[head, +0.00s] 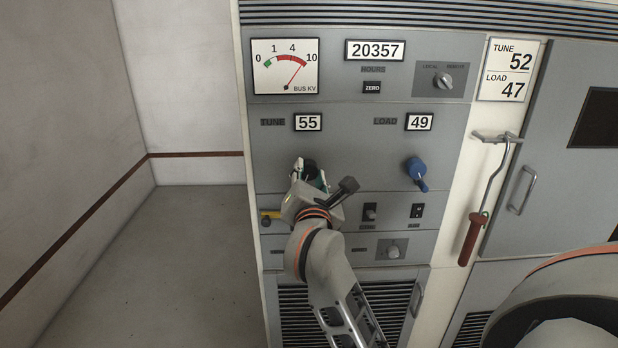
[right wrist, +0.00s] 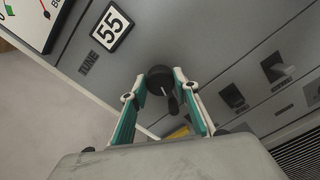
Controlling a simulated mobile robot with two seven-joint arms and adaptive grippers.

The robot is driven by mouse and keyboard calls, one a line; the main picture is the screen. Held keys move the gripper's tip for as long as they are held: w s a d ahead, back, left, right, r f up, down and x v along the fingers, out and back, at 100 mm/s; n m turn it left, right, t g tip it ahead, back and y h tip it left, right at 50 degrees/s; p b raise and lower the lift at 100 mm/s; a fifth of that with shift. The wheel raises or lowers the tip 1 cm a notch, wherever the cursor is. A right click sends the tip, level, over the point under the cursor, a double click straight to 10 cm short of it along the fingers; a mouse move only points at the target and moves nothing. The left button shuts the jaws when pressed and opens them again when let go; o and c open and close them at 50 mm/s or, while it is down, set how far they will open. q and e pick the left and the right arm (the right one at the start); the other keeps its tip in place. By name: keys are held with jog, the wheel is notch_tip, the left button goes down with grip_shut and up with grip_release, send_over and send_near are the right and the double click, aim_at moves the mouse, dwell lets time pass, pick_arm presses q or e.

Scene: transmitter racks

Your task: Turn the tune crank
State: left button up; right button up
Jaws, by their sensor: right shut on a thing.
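The black tune crank (right wrist: 160,78) is on the grey panel below the TUNE counter (head: 308,122), which reads 55. My right gripper (right wrist: 159,92) is shut on the crank, one finger on each side of its hub, with the handle hanging between them. In the head view my right gripper (head: 311,180) hides most of the crank (head: 309,167). A card (head: 509,70) at the upper right reads TUNE 52, LOAD 47. My left gripper is out of view.
A blue load crank (head: 416,173) is to the right, under the LOAD counter (head: 418,122) reading 49. A yellow handle (head: 270,215) is close at the gripper's lower left. A red-handled hook rod (head: 470,238) hangs at right. Open floor is at left.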

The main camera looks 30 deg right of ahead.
jog(key=o, duration=1.1)
jog(key=v, duration=0.7)
jog(key=shift+s+a, duration=0.2)
jog(key=shift+d, duration=0.1)
